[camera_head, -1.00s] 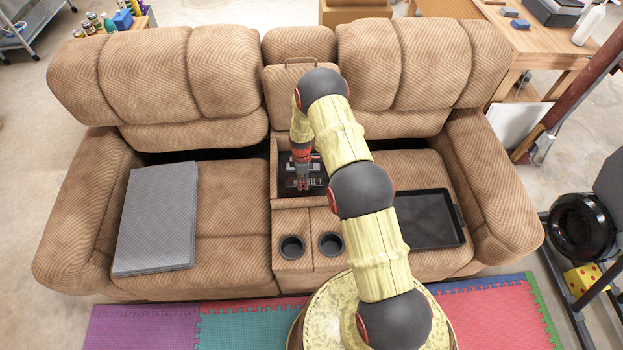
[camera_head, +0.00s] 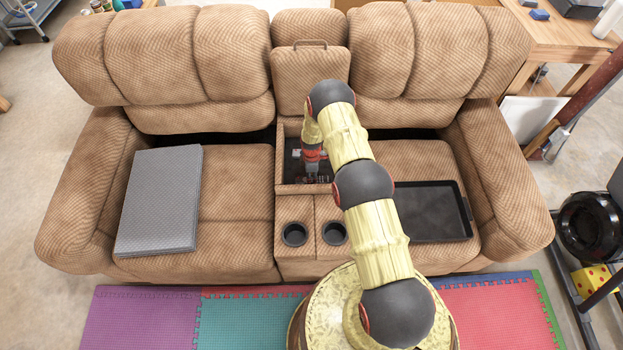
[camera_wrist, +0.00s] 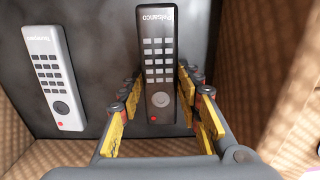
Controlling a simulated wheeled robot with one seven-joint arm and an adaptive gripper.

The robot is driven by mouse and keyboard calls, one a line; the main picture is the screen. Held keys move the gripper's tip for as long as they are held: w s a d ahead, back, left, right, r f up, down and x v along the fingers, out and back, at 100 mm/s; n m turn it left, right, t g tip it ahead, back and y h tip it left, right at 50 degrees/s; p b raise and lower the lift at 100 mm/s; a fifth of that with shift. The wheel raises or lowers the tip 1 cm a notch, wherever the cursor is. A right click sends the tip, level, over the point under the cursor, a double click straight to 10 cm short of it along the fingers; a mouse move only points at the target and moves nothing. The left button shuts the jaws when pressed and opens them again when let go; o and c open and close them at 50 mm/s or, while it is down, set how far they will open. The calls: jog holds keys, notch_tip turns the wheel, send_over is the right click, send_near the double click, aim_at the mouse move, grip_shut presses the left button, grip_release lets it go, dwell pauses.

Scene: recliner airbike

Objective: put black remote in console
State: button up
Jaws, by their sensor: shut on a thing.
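The console (camera_head: 279,150) is the open compartment in the middle of the brown sofa, with its lid raised behind. My gripper (camera_head: 312,177) reaches down into it, partly screened by my arm. In the wrist view, my gripper (camera_wrist: 160,112) has its yellow-padded fingers on both sides of a black remote (camera_wrist: 157,62) and is shut on it. The black remote has light buttons and a red button at its near end. A white remote (camera_wrist: 52,75) lies to its left on the dark compartment floor. I cannot tell whether the black remote touches that floor.
Two cup holders (camera_head: 294,234) are in front of the compartment. A grey folded panel (camera_head: 160,200) lies on the left seat and a black tray (camera_head: 432,212) on the right seat. Textured brown walls surround the compartment closely.

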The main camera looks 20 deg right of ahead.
jog(key=shift+w, duration=0.1)
jog(key=shift+f, duration=0.1)
jog(key=o, duration=1.2)
jog(key=shift+c, duration=0.2)
jog(key=shift+o, duration=0.2)
